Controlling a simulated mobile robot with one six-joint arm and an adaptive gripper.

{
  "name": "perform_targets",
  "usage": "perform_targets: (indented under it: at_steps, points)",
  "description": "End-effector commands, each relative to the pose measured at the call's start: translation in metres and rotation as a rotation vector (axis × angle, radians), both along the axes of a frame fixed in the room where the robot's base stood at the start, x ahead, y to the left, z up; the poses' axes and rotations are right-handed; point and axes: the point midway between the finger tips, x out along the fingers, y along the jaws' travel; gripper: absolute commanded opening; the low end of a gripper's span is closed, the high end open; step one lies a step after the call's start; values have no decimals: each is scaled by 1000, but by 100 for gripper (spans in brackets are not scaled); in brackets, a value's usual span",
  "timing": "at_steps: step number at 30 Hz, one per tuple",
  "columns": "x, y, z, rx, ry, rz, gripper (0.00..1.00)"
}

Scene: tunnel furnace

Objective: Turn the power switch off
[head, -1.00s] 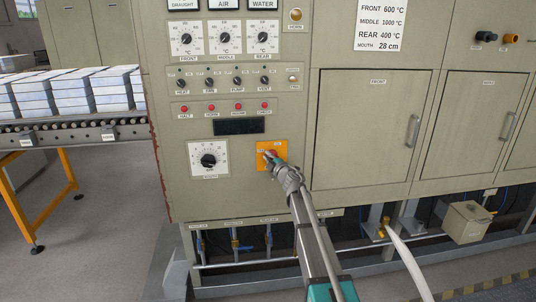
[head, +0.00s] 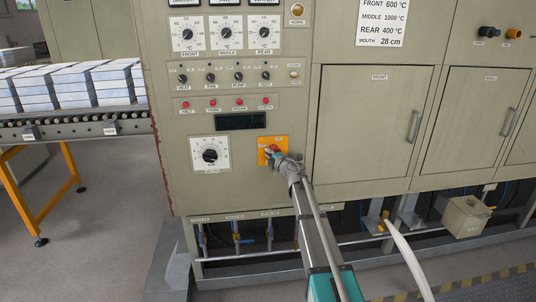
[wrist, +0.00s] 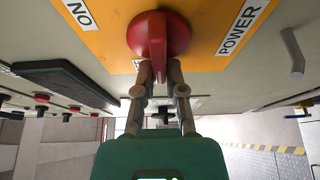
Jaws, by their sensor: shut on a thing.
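The power switch is a red rotary knob (wrist: 160,32) on an orange plate (wrist: 205,52) fixed to the beige furnace panel. The wrist view shows the labels "POWER" and "NO" on the plate, the latter likely part of a sideways or inverted label. My gripper (wrist: 158,70) is shut on the knob's raised handle, with one finger on each side. In the head view my gripper (head: 279,158) reaches the orange plate (head: 264,144) from the lower right and covers much of it. Only a little of the red knob (head: 273,149) shows there.
A white dial (head: 209,155) sits left of the plate, with a dark display (head: 240,121) and a row of red buttons above. Furnace doors (head: 365,120) are to the right. A roller conveyor (head: 75,128) carrying stacked blocks is at the left.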

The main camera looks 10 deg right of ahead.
Motion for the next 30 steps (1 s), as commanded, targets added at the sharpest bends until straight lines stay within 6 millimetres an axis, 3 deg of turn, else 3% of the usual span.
perform_targets:
  at_steps: [1,2,7,30]
  points:
    - [6,-4,1,1,-1,-11,0]
    - [6,-4,1,1,-1,-11,16]
    - [6,-4,1,1,-1,-11,48]
    - [-9,-5,0,1,-1,-5,49]
